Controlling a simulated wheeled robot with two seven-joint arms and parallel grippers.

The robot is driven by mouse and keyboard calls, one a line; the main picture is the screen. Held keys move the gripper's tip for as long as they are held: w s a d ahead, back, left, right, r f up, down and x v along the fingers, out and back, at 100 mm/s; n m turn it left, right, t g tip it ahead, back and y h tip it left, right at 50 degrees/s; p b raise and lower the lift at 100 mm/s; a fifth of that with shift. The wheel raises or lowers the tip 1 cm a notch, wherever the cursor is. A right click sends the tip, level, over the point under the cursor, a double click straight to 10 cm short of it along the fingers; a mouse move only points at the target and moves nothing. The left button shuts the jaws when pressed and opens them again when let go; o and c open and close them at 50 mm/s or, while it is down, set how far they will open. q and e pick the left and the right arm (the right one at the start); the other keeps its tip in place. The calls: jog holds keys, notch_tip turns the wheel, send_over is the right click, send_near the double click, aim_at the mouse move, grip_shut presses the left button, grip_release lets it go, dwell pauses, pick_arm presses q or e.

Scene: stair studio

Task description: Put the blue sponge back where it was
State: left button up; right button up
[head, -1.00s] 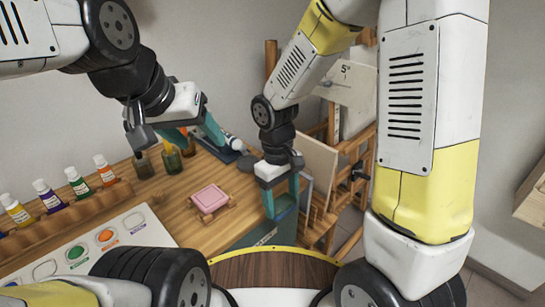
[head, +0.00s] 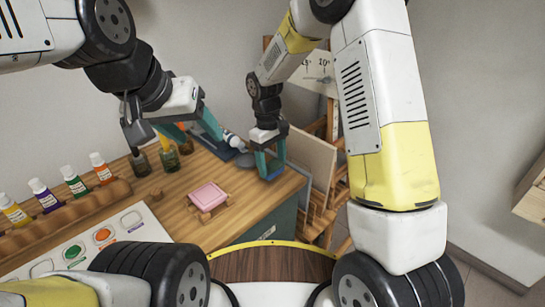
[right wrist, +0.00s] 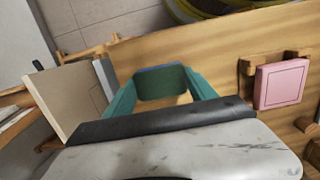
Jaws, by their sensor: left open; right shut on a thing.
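The blue sponge (head: 272,174) is between the teal fingers of my right gripper (head: 269,168), over the right end of the wooden table near its edge. In the right wrist view, the sponge (right wrist: 160,84) shows a dark green face and a blue edge, with my right gripper (right wrist: 160,92) shut on it. Whether it touches the table is hard to tell. My left gripper (head: 194,137) is open and empty near the back of the table, by the jars.
A pink block (head: 207,196) sits on a small wooden rack (head: 222,209) left of the sponge; bare table lies between. Paint bottles (head: 73,180) stand in a wooden holder at left. A wooden easel (head: 318,190) with boards stands beyond the right edge.

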aim_at(272, 165)
jog(key=shift+s+f, duration=0.1)
jog(key=shift+f, duration=1.45)
jog(key=shift+f, duration=0.1)
jog(key=o, duration=1.5)
jog(key=shift+c, duration=0.2)
